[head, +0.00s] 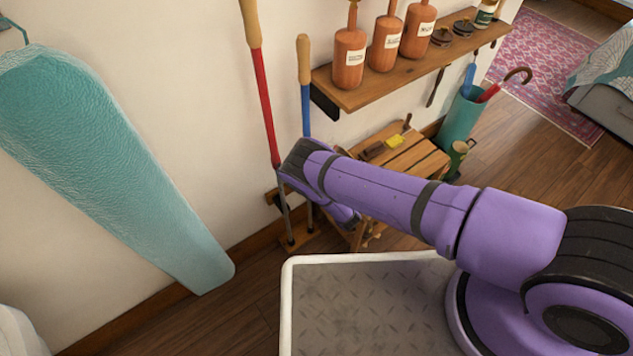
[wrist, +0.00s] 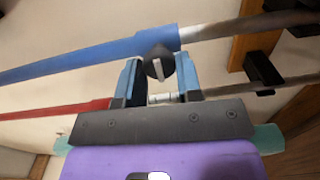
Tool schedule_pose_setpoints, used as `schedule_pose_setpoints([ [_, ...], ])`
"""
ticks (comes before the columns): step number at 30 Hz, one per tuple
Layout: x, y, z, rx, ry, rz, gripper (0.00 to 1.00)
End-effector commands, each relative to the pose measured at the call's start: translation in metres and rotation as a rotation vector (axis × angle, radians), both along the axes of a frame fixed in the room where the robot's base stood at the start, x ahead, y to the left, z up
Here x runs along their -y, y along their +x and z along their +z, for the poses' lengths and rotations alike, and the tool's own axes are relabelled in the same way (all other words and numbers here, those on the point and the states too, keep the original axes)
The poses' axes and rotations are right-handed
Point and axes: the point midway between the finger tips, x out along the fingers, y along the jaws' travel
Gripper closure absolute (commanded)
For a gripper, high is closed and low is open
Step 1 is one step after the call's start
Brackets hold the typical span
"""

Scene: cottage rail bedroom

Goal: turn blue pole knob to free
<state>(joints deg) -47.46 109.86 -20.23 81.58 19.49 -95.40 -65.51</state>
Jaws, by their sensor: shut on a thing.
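The blue pole (head: 306,110) leans upright against the wall, with a wooden grip on top. In the wrist view the blue pole (wrist: 90,57) runs across above my gripper, its blue sleeve ending where a grey metal tube begins. A round dark knob (wrist: 159,66) with a light raised bar sits at that joint. My gripper (wrist: 160,75) is shut on the knob, with one blue finger on each side. The knob's bar stands nearly along the fingers, slightly tilted. In the head view my arm hides the gripper and the knob.
A red pole (head: 264,95) stands just left of the blue one. A wooden shelf (head: 400,72) with bottles is at the right, above a small slatted wooden stool (head: 418,157). A teal ironing board (head: 95,150) leans on the left wall.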

Motion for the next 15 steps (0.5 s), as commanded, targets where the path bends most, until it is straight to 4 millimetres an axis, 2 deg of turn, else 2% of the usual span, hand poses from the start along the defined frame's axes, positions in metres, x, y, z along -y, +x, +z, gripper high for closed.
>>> schedule_pose_setpoints([
  [15,0.0005,0.0002,-0.0003,0.032,-0.049,-0.001,0.91],
])
